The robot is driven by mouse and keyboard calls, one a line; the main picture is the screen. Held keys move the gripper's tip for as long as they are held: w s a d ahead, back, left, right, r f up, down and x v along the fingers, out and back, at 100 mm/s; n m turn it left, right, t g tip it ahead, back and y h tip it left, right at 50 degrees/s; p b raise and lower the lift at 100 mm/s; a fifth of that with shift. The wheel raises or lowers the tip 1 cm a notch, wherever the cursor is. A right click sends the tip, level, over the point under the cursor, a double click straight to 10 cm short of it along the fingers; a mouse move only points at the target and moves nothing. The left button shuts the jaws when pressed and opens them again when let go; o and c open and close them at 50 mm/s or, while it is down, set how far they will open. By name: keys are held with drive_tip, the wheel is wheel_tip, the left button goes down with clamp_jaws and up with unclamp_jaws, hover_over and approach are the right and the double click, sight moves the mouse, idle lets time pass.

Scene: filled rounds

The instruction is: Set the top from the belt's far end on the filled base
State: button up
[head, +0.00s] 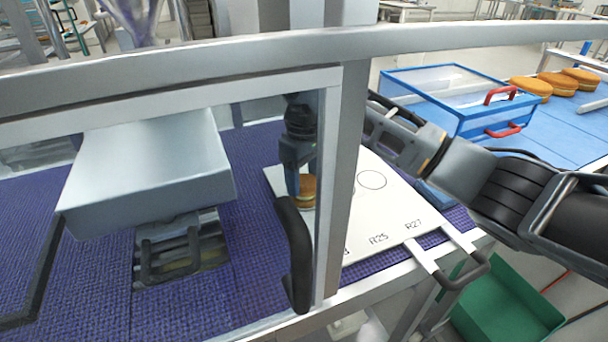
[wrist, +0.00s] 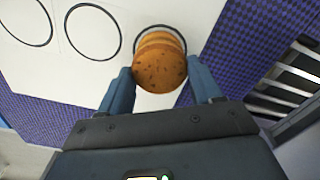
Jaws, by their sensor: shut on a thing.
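My gripper (head: 301,172) points down over the white board and is shut on a brown round top (wrist: 160,71), with one finger on each side in the wrist view. Just beyond the top, further round edges (wrist: 160,38) show inside a printed circle on the board. They look like a round under the held one, mostly hidden by it. In the head view the layered brown round (head: 307,188) shows between the fingers, partly behind a frame post. I cannot tell whether the top touches what is below.
The white board (head: 385,218), with circles marked R25 and R27, lies on a purple mesh belt (head: 260,290). A grey frame post (head: 343,180) and rail stand in front. A blue clear-lidded box (head: 455,85), a blue belt (head: 580,135) and several rounds (head: 557,84) are at right.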

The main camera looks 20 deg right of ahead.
drive_tip(key=shift+f, duration=0.25)
drive_tip(key=o, duration=0.9)
drive_tip(key=shift+r, duration=0.15)
drive_tip(key=shift+r+p, duration=1)
drive_tip(key=shift+r, duration=2.4)
drive_tip(key=shift+a+f, duration=0.1)
